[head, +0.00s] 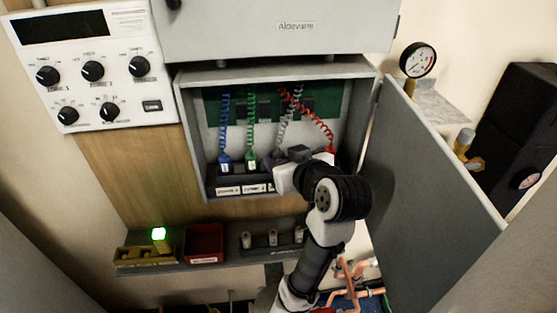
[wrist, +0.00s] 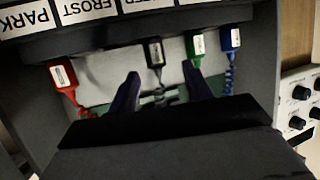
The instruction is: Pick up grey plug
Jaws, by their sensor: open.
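The grey plug (wrist: 155,50) hangs in the open cabinet, between the red plug (wrist: 63,75) and the green plug (wrist: 197,44) in the wrist view. It has a pale label on its face. In the head view its grey coiled cord (head: 289,112) shows, but my arm hides most of the plug. My gripper (wrist: 160,78) is open, with its two dark fingers apart and pointing at the grey plug. The plug lies in line with the gap between the fingers, apparently just beyond their tips. In the head view my gripper (head: 296,153) is inside the cabinet opening.
The blue plug (wrist: 230,39) hangs beside the green one. A dark labelled ledge (head: 228,190) runs along the cabinet bottom. The cabinet door (head: 425,160) stands open at right. Below are a red bin (head: 203,243) and a lit green lamp (head: 159,234).

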